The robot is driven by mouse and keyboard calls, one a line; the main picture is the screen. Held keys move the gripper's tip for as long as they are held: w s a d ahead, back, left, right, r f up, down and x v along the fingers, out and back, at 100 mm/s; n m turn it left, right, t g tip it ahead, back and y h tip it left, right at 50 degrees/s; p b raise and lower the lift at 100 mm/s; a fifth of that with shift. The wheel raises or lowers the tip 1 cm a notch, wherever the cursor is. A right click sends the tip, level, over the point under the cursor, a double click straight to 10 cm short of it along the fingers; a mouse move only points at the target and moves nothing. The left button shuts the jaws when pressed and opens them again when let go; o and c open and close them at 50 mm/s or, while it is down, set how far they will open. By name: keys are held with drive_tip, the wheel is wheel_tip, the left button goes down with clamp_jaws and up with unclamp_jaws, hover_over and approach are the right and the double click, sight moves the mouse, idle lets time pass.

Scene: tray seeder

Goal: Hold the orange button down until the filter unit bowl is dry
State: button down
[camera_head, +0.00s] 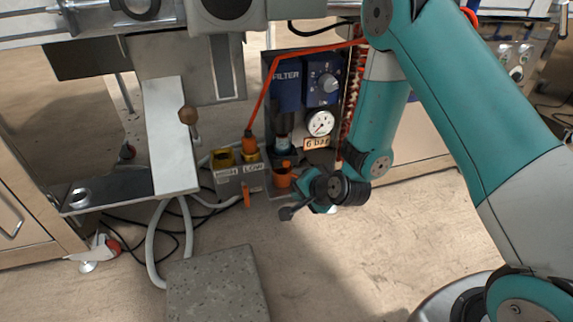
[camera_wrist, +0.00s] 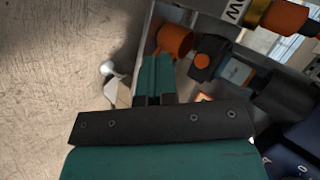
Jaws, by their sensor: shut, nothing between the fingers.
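The filter unit (camera_head: 285,92) is a blue block marked FILTER. Its clear bowl (camera_head: 283,144) hangs below it; the bluish bowl also shows in the wrist view (camera_wrist: 236,72). I cannot tell if there is water in it. The orange button (camera_wrist: 201,61) is a round spot on a dark block next to the bowl. My gripper (camera_wrist: 155,62) is shut and empty, its teal fingertips left of the button and apart from it. In the head view my gripper (camera_head: 308,183) is low, right of the orange cup, partly hidden by my wrist.
An orange cup (camera_head: 283,179) stands below the bowl, close to my fingertips (camera_wrist: 173,39). A pressure gauge (camera_head: 320,123) and a blue regulator (camera_head: 323,82) sit to the right. Brass fittings labelled HIGH and LOW (camera_head: 252,169) stand left. An orange hose (camera_head: 268,88) runs overhead. A stone slab (camera_head: 216,285) lies on the floor.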

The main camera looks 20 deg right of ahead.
drive_tip(key=w, duration=0.7)
drive_tip(key=shift+w, duration=0.2)
drive_tip(key=shift+p, duration=0.3)
idle(1.6)
drive_tip(key=shift+w, duration=0.4)
drive_tip(key=shift+w, duration=0.45)
idle(1.9)
drive_tip(key=shift+s, duration=0.15)
idle(1.3)
drive_tip(key=shift+s+p, duration=0.5)
drive_tip(key=shift+s, duration=0.25)
drive_tip(key=shift+s+p, duration=0.35)
drive_tip(key=shift+s, duration=2.15)
